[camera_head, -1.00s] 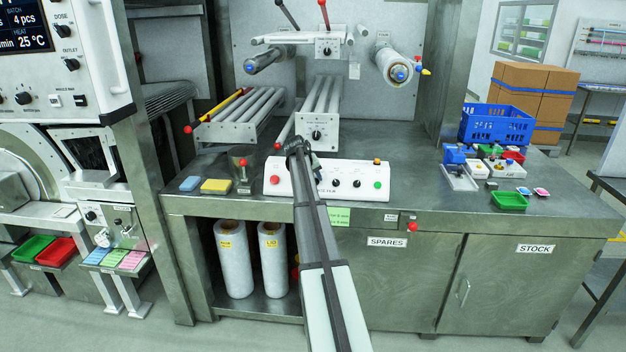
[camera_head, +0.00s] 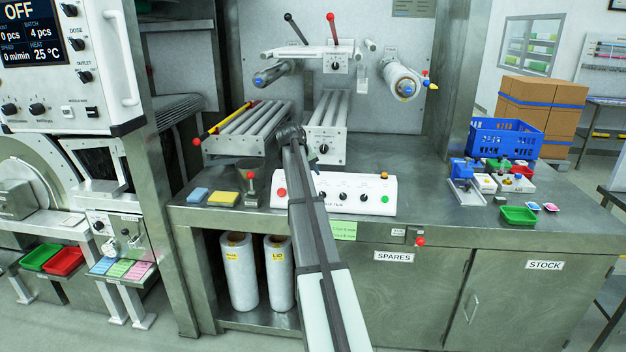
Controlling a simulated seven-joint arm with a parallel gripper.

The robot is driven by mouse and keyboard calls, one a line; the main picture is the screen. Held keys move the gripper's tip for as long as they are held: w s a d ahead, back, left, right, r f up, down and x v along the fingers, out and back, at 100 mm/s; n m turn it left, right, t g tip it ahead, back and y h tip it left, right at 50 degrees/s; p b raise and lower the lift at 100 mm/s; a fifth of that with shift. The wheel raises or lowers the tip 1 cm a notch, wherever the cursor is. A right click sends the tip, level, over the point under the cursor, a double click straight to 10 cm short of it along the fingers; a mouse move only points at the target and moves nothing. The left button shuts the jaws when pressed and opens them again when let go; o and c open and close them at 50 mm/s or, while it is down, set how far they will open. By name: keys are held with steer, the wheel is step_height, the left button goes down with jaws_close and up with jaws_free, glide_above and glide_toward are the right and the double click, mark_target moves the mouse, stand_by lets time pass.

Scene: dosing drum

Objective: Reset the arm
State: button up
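My arm reaches up from the bottom middle of the head view. Its dark end, where my gripper (camera_head: 290,134) is, shows small above the bench, in front of the roller unit and over the left part of the white control box (camera_head: 372,193). The fingers are too small and hidden by the arm to tell open from shut. I see nothing clearly held. The control box has a red button, several black knobs and a green button.
A metal bench (camera_head: 446,204) carries a blue crate (camera_head: 506,138), a green tray (camera_head: 519,215), yellow (camera_head: 223,198) and blue (camera_head: 197,195) pads. Rollers (camera_head: 327,118) stand behind. A machine with a screen (camera_head: 33,38) is at left. The bench between box and trays is clear.

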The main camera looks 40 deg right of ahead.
steer(key=shift+a+r, duration=0.2)
steer(key=shift+r, duration=0.1)
stand_by(0.4)
steer(key=s+a+f+g+y, duration=0.1)
steer(key=s+a+f+y, duration=0.1)
steer(key=s+a+f, duration=0.9)
steer(key=s+a+f+y, duration=0.3)
steer(key=a+f, duration=0.5)
steer(key=f, duration=0.9)
steer(key=s+a+f+g+y, duration=0.1)
steer(key=s+a+f, duration=0.75)
steer(key=f, duration=0.65)
steer(key=s+a+f+n+g, duration=0.1)
steer(key=s+a+f+g, duration=0.1)
steer(key=s+a+f, duration=0.4)
steer(key=s+a+f+n+g, duration=0.1)
steer(key=s+a+f, duration=0.6)
steer(key=s, duration=0.9)
steer(key=s+a+f+n+g, duration=0.2)
steer(key=s+a+f, duration=0.4)
steer(key=s, duration=0.6)
steer(key=shift+a+f+g, duration=0.2)
steer(key=shift+a+g, duration=0.15)
steer(key=shift+g, duration=0.55)
